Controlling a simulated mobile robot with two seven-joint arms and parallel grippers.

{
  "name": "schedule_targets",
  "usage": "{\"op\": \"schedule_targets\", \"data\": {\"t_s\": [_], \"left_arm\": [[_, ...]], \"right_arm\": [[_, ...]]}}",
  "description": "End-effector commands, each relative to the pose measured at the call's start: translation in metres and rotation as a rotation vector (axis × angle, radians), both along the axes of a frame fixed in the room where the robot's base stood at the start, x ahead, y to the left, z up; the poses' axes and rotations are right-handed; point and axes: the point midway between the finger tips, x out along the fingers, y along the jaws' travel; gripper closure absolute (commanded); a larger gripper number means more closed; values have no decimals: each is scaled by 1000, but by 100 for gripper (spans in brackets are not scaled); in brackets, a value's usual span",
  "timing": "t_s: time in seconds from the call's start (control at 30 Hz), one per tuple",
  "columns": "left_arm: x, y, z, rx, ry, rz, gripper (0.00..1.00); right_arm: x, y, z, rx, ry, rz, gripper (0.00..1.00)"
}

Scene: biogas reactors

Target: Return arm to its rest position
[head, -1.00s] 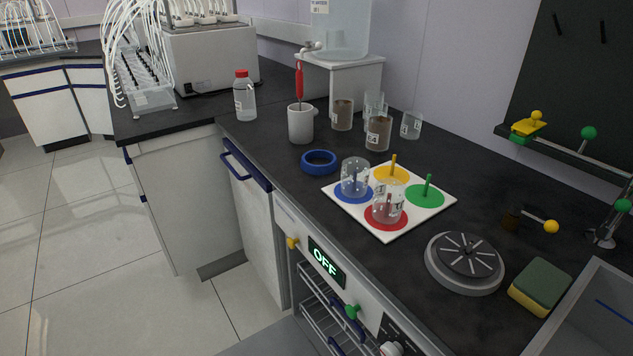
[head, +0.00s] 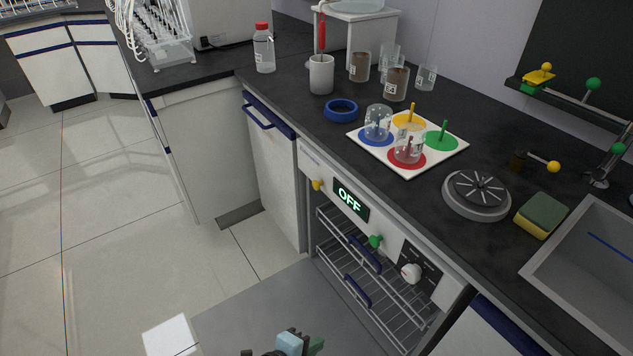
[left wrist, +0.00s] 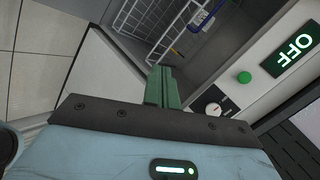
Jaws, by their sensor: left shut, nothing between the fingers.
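My left gripper (head: 316,346) shows at the bottom edge of the head view, low in front of the open machine under the counter. My right gripper is in neither view.
The machine's door (head: 260,320) is folded down, with wire racks (head: 345,265) inside. Its display (head: 351,199) reads OFF. On the counter stand a white mat (head: 365,146) with glass beakers, a blue ring (head: 341,110) and a sponge (head: 541,215). The floor at left is clear.

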Motion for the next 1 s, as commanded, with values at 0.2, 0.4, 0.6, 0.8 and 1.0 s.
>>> {"op": "schedule_targets", "data": {"t_s": [0.2, 0.4, 0.6, 0.8, 1.0], "left_arm": [[-44, 4, 20, -201, 178, 210, 100], [-85, 27, 39, -390, 348, 466, 100], [-127, 66, 56, -550, 485, 737, 100], [-174, 118, 76, -683, 574, 1016, 100], [-219, 169, 93, -779, 610, 1246, 100]], "right_arm": [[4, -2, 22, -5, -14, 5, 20], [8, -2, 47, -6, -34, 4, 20], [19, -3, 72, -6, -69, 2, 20], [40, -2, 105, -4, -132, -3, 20], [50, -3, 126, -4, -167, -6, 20]]}}
